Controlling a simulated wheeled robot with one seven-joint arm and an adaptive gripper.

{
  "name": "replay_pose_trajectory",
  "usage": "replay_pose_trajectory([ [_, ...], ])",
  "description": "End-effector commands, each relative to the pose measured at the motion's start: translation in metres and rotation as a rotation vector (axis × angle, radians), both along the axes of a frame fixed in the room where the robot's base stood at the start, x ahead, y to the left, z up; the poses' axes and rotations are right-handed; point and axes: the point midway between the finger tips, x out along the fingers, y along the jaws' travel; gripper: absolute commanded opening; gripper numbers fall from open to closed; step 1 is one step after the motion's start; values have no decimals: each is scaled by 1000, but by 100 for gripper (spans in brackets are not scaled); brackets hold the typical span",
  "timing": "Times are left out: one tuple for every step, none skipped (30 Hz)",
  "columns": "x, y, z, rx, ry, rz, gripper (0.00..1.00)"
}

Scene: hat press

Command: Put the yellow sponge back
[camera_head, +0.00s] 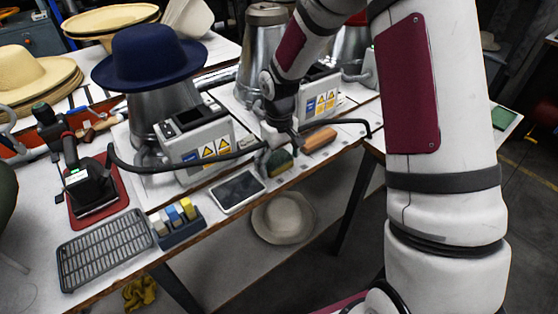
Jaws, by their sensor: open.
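My gripper (285,143) is open above the front of the table, seen from behind and partly hidden by its own links. Just below it is a rounded dark green piece with a yellowish part (278,163); I cannot tell whether it is a sponge or whether a finger touches it. A small dark holder (183,237) at the front left carries a yellow block (188,209), a blue block (173,216) and a pale block (158,224) in a row. The yellow block looks like a sponge, well left of my gripper.
An orange-brown block (319,138) lies right of my gripper. A grey tray (238,192) and black rack (105,250) lie along the front edge. A control box (197,146) with a black hose and a blue hat (148,57) on a metal form stand behind.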

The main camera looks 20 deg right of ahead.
Motion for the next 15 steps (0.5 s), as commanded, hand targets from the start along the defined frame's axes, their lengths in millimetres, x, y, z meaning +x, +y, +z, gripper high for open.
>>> replay_pose_trajectory([
  [0,0,0,0,0,0,90],
  [0,0,0,0,0,0,90],
  [0,0,1,0,0,0,90],
  [0,0,1,0,0,0,90],
  [0,0,3,0,0,0,90],
  [0,0,6,-1,-1,0,90],
  [0,0,9,-1,-1,0,90],
  [1,0,12,0,-2,0,90],
  [1,0,18,-1,-4,0,90],
  [1,0,23,-1,-4,0,90],
  [1,0,29,-1,-4,-1,90],
  [1,0,37,0,-5,-1,90],
  [1,-1,44,-1,-6,-1,90],
  [1,0,50,0,-5,-1,90],
  [1,0,59,0,-5,-1,90],
])
